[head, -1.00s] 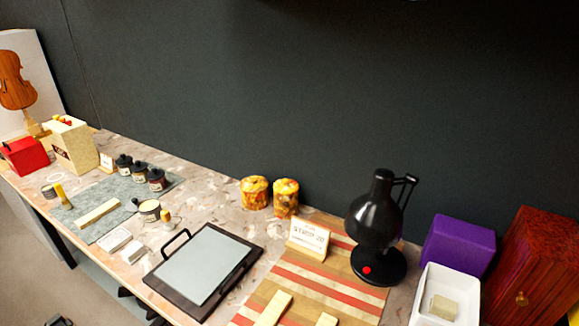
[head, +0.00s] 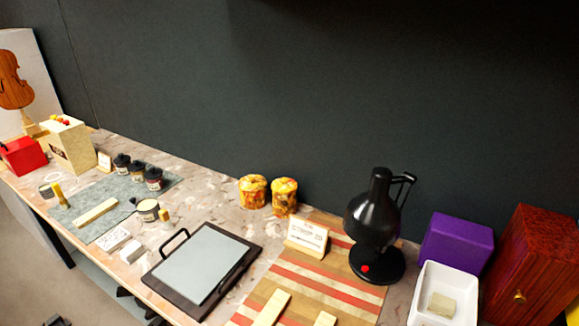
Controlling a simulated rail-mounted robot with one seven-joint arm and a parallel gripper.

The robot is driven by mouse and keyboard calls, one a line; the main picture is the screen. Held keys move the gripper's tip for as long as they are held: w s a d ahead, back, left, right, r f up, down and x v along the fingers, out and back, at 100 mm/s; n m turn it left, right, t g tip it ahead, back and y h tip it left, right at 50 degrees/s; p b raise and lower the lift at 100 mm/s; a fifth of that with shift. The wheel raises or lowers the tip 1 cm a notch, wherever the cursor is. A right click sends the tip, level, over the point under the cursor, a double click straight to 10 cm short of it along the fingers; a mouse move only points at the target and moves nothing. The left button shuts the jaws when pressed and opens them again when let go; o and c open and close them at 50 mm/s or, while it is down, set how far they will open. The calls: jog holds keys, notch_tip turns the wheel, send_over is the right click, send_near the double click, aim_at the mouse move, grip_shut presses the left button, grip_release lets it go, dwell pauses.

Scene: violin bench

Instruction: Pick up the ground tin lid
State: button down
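No lid is labelled clearly enough to be told as the ground tin lid. A small open-looking tin (head: 148,210) with a pale top stands at the front of the grey mat. A small dark piece touches or sits just behind its left side; I cannot tell if it is a lid. Another small tin (head: 46,191) stands at the mat's left end. Several dark jars (head: 154,179) with black tops stand along the mat's back. Two orange-patterned round tins (head: 253,192) (head: 284,197) stand near the wall, apparently covered. My gripper is not recognisable in this view.
The grey mat (head: 110,193) holds a pale wood strip (head: 96,212). A dark framed tablet (head: 203,264) lies mid-bench. Bare bench shows behind the tablet.

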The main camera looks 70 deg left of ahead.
jog(key=c, duration=2.1)
grip_release()
jog(key=shift+c, duration=0.2)
jog(key=o, duration=2.1)
jog(key=shift+o, duration=0.2)
jog(key=shift+a, duration=0.1)
